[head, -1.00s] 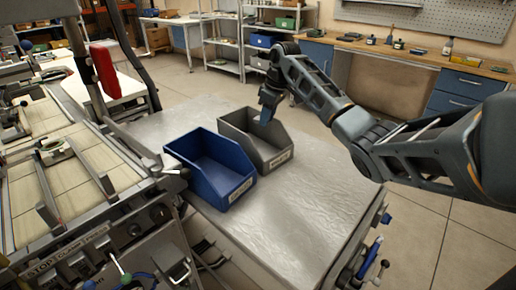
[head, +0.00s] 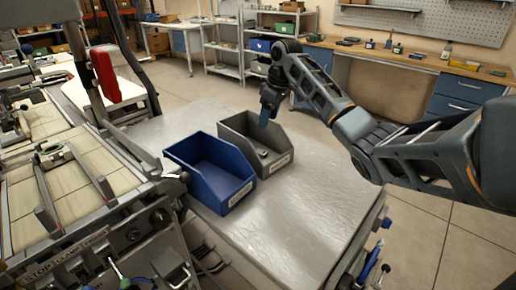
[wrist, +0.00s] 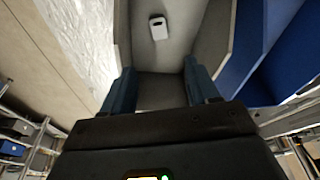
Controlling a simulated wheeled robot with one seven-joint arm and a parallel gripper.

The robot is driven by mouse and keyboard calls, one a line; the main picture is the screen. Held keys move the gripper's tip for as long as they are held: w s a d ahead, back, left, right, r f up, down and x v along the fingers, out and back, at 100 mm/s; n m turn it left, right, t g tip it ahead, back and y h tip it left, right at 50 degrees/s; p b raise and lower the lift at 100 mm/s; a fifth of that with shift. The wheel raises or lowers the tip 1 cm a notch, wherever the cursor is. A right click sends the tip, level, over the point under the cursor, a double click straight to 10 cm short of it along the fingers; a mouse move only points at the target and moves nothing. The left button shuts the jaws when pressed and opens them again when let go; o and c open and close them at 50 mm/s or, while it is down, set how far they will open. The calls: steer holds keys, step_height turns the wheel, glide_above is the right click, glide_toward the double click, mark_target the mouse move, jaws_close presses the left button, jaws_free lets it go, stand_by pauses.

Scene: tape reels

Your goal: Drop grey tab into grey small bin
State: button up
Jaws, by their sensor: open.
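The grey small bin (head: 283,160) stands on the metal table, right of a blue bin. A small light grey tab with a dark slot (wrist: 158,28) lies on the floor of the grey bin in the wrist view. It shows as a small shape (head: 263,153) inside the bin in the head view. My gripper (head: 265,119) is above the back part of the grey bin, pointing down. In the wrist view its two fingers (wrist: 163,88) are apart with nothing between them, and the tab lies beyond them, untouched.
The blue bin (head: 236,195) stands close beside the grey bin on its left. The metal table top (head: 290,215) is clear in front and to the right. A machine with a belt (head: 75,185) borders the table on the left.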

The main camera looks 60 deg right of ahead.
steer(key=v, duration=0.6)
steer(key=shift+b, duration=0.3)
